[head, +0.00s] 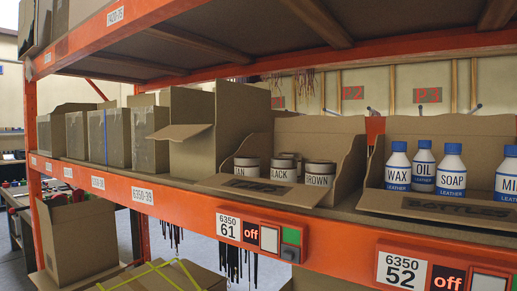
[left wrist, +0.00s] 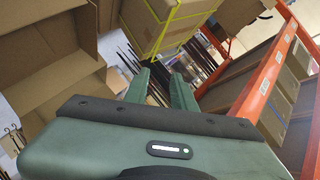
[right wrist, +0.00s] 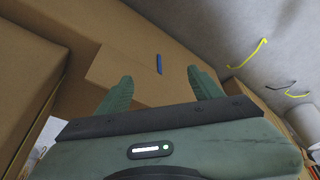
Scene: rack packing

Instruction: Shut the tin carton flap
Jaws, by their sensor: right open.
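The tin carton (head: 318,138) stands open on the shelf in the head view, with a raised back and curved side walls. Neither gripper shows in the head view. My left gripper (left wrist: 160,80) is open with nothing between its fingers, with cardboard boxes beyond it. My right gripper (right wrist: 162,82) is open and empty, in front of a brown cardboard surface (right wrist: 130,60) with a small blue mark.
A carton of white, blue-capped bottles (head: 451,171) stands right of the tin carton. A tall open box (head: 195,120) and taped boxes stand to the left. The orange shelf beam (head: 180,204) runs along the front. A yellow-strapped box (left wrist: 165,22) shows in the left wrist view.

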